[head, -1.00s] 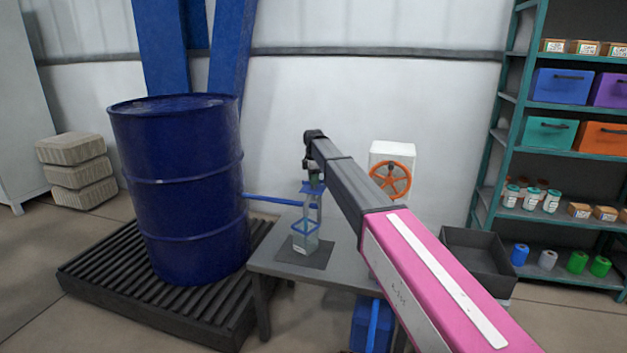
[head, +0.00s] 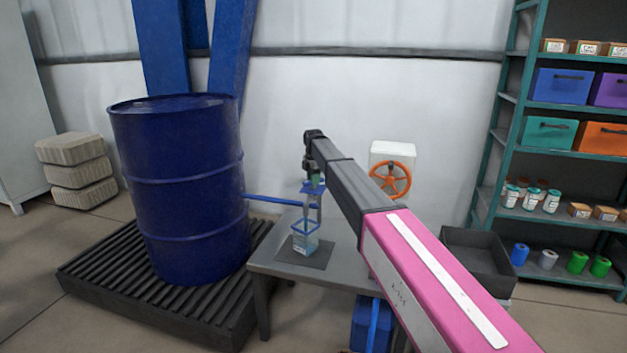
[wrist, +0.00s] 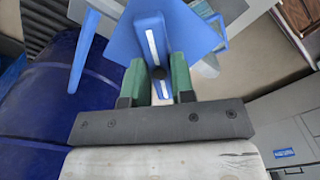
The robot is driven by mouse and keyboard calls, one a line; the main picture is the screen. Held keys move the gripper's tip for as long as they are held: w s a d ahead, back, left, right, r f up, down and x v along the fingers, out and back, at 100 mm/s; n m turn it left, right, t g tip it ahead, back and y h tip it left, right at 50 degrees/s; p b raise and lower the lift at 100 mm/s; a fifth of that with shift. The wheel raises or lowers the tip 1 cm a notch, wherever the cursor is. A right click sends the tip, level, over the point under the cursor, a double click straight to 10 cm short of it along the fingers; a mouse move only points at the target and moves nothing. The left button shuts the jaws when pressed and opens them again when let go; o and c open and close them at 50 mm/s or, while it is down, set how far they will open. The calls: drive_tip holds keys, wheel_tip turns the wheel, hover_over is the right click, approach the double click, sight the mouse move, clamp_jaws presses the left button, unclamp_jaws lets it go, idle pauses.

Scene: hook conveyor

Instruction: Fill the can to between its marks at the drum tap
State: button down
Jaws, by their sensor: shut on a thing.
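The blue drum (head: 180,190) stands upright at the left, and a thin blue pipe (head: 272,200) runs from it to the tap above a small table. The can (head: 306,243), see-through with blue bands, stands on a dark mat below the tap. Its level and marks are too small to read. My gripper (head: 315,182) is above the can. In the wrist view my gripper (wrist: 160,80) has its green pads shut on the blue tap handle (wrist: 150,40) with a white stripe. A blue plate sits beneath the handle.
The grey table (head: 345,262) has a dark open tray (head: 480,262) at its right. A white box with an orange handwheel (head: 391,180) stands behind my arm. A slatted pallet (head: 100,285) carries the drum. A loaded shelf (head: 520,130) is at the right.

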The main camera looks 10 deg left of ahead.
drive_tip(key=c, duration=1)
unclamp_jaws()
drive_tip(key=shift+o, duration=0.2)
wheel_tip(320, 180, up, 11)
drive_tip(key=shift+f, duration=0.1)
